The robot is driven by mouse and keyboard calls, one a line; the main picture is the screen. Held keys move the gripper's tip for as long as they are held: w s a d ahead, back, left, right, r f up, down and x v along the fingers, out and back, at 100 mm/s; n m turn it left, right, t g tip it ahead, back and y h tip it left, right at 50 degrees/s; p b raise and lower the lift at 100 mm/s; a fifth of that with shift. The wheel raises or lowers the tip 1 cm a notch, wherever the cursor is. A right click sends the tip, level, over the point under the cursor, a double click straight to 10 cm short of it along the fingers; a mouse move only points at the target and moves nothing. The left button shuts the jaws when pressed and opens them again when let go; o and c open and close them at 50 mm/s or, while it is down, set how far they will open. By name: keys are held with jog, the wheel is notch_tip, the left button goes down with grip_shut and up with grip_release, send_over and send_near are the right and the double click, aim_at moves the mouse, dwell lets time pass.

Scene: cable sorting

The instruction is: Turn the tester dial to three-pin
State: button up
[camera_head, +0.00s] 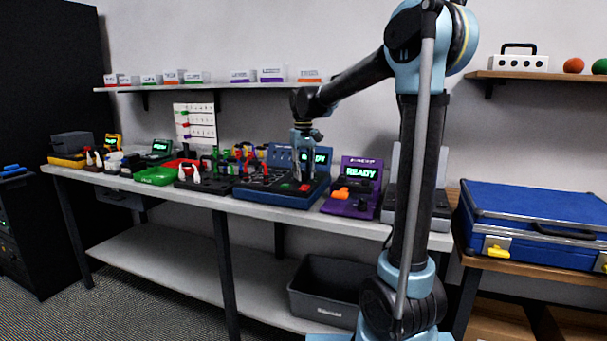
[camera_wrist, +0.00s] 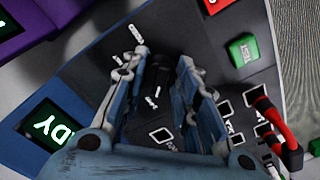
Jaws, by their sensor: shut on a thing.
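The blue cable tester (camera_head: 268,197) stands on the bench, with a lit green READY screen that also shows in the wrist view (camera_wrist: 50,126). Its black dial (camera_wrist: 159,76) sits on the dark panel, with small white labels around it that are too blurred to read. My gripper (camera_head: 305,174) reaches down to the tester from above. In the wrist view my gripper's fingers (camera_wrist: 160,85) stand on either side of the dial and are shut on it. Which label the dial points to cannot be told. A green TEST button (camera_wrist: 242,53) lies to the right of the dial.
A purple device (camera_head: 350,205) with its own READY screen stands right of the tester. A red and black cable plug (camera_wrist: 275,125) lies by the tester's sockets. Green (camera_head: 155,176) and red trays and tools crowd the bench to the left. A blue case (camera_head: 535,210) is far right.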

aim_at(304, 171)
jog(key=shift+w+d, duration=0.1)
jog(key=shift+w, duration=0.05)
jog(key=o, duration=1.1)
notch_tip(304, 171, up, 12)
dwell(0.3)
